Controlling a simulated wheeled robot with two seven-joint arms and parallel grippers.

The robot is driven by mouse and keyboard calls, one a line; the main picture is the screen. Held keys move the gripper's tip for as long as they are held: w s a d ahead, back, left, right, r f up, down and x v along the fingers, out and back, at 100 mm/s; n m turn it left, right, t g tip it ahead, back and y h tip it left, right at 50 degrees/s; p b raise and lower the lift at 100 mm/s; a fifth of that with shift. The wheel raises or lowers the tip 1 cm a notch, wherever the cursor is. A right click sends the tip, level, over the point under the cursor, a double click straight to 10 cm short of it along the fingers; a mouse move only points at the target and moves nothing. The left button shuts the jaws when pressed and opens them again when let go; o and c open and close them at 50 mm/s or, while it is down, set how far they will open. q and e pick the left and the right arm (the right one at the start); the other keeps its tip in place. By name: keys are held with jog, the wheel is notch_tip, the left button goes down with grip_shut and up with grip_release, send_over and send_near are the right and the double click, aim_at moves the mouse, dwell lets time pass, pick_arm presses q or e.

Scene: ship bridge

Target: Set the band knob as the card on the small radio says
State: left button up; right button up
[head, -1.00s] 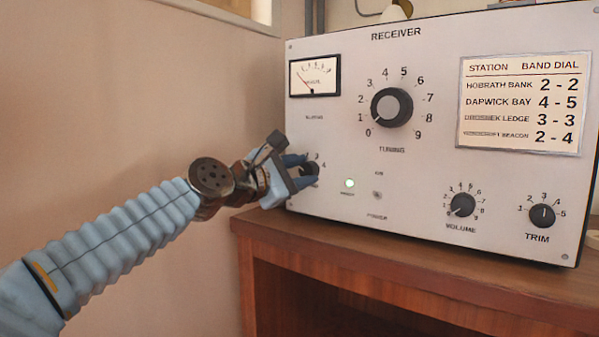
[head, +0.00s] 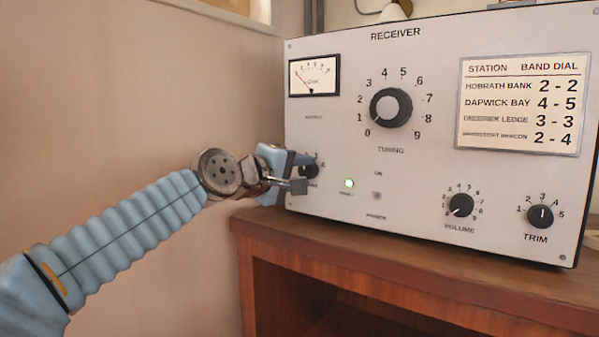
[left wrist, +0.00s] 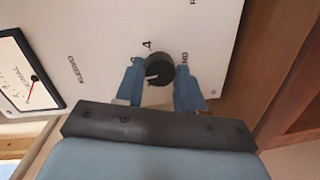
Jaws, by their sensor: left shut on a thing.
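The receiver (head: 420,180) is a pale panel. Its small black band knob (head: 311,170) is at the lower left, mostly hidden by my left gripper (head: 303,173) in the head view. In the left wrist view the knob (left wrist: 160,69) sits between the two blue fingers of my left gripper (left wrist: 160,84), which is shut on it. A white pointer mark shows on the knob, with a 4 printed near its edge; the other scale marks are unclear. A card (head: 522,104) on the receiver lists stations with band and dial numbers. I see no separate small radio. My right gripper is out of view.
The tuning knob (head: 391,107), volume knob (head: 462,205) and trim knob (head: 541,216) are on the same panel. A green lamp (head: 349,183) and a meter (head: 314,76) show too. The receiver stands on a wooden cabinet (head: 400,245), with a wall at left.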

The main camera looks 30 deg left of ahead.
pick_arm(q)
jog(key=m, duration=0.3)
jog(key=shift+d+f+y, duration=0.1)
jog(key=shift+f+y, duration=0.1)
jog(key=shift+y, duration=0.1)
jog(key=m+b, duration=0.1)
jog(key=m, duration=0.2)
jog(key=shift+m+y, duration=0.3)
jog(key=shift+f+m+y+b, duration=0.1)
jog(key=shift+m+y+b, duration=0.4)
jog(key=shift+m, duration=1.3)
jog(key=shift+f+m+y+b, duration=0.1)
jog(key=shift+m+b, duration=0.65)
jog(key=shift+m, duration=1.05)
jog(key=o, duration=1)
jog(key=shift+r, duration=0.15)
jog(key=shift+s, duration=0.1)
